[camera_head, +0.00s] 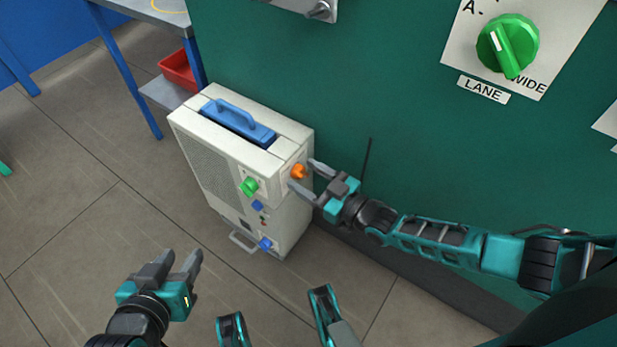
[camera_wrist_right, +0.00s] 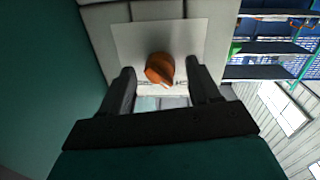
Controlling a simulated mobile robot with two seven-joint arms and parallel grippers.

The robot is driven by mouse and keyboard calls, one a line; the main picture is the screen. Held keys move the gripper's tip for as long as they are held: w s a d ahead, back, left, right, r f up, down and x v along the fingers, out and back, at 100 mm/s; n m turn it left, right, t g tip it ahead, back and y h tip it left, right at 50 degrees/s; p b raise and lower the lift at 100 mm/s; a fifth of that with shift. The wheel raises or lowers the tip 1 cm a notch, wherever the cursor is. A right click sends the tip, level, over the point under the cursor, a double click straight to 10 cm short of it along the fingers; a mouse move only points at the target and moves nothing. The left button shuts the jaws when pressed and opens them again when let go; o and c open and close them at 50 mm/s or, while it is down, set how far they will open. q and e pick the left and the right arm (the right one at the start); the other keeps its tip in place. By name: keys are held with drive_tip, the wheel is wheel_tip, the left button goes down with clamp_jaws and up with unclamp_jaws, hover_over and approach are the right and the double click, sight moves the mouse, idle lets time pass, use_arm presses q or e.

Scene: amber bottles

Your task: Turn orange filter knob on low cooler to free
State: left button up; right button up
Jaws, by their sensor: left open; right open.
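The low cooler (camera_head: 218,158) is a cream box standing on the floor against the green panel. In the right wrist view, the orange knob (camera_wrist_right: 160,69) sits on a pale plate (camera_wrist_right: 188,38) between the open fingertips, with gaps visible on both sides. The plate's lettering is too hidden to read. My left gripper (camera_head: 176,262) is open and empty at the lower left, above the floor.
The green panel (camera_head: 400,100) stands close behind my right arm and carries a large green LANE knob (camera_head: 508,46). The cooler has blue buttons and a low handle (camera_head: 243,241) on its front. A blue-legged table with a red bin (camera_head: 178,70) is at upper left.

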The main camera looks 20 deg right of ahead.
drive_tip(key=c, duration=0.9)
drive_tip(key=shift+c, duration=0.7)
drive_tip(key=m, duration=0.9)
drive_tip(key=shift+g, duration=0.4)
drive_tip(key=m, duration=0.5)
drive_tip(key=shift+d, duration=0.1)
drive_tip(key=shift+m+g+y, duration=0.3)
drive_tip(key=shift+m, duration=1.2)
